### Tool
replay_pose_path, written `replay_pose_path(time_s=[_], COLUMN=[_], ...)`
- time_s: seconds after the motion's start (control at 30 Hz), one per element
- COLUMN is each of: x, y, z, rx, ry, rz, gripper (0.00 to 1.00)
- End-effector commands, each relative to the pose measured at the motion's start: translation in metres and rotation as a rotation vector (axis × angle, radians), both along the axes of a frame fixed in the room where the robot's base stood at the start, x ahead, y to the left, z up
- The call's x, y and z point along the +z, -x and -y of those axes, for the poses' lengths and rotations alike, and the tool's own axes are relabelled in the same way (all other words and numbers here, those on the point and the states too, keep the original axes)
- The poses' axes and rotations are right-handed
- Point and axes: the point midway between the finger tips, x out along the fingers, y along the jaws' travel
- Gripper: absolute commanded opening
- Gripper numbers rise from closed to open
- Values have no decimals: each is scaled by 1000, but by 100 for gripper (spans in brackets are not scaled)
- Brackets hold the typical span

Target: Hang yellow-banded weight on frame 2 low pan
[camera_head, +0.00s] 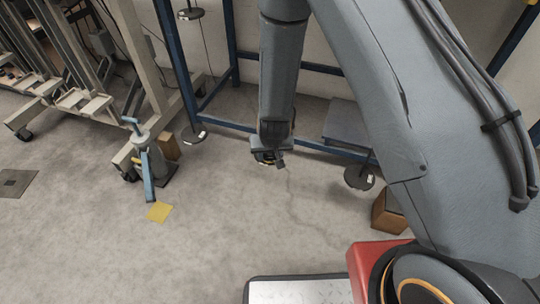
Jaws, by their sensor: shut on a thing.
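My gripper (268,157) hangs down near the middle of the view, at the end of my grey arm. It is shut on the yellow-banded weight (264,158), a small dark piece with a bit of yellow, mostly hidden by the gripper. A blue metal frame (185,75) stands behind it. A dark round pan (195,136) with a white tag hangs low to the left of my gripper. Another dark round pan or weight (358,178) hangs low to the right. A third disc (190,14) hangs higher at the upper left. I cannot read any frame number.
A brown box (388,212) sits right. Wheeled racks (85,100) stand at upper left. The centre-left floor is clear.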

Motion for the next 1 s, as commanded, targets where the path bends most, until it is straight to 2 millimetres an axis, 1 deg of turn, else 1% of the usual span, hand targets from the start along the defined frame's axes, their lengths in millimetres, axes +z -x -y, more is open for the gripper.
replay_pose_path(time_s=[0.57, 1.0], x=[0, 1], y=[-4, -16], z=[0, -1], rx=[-1, -1], ry=[0, 0], rz=[1, 1], gripper=[16, 16])
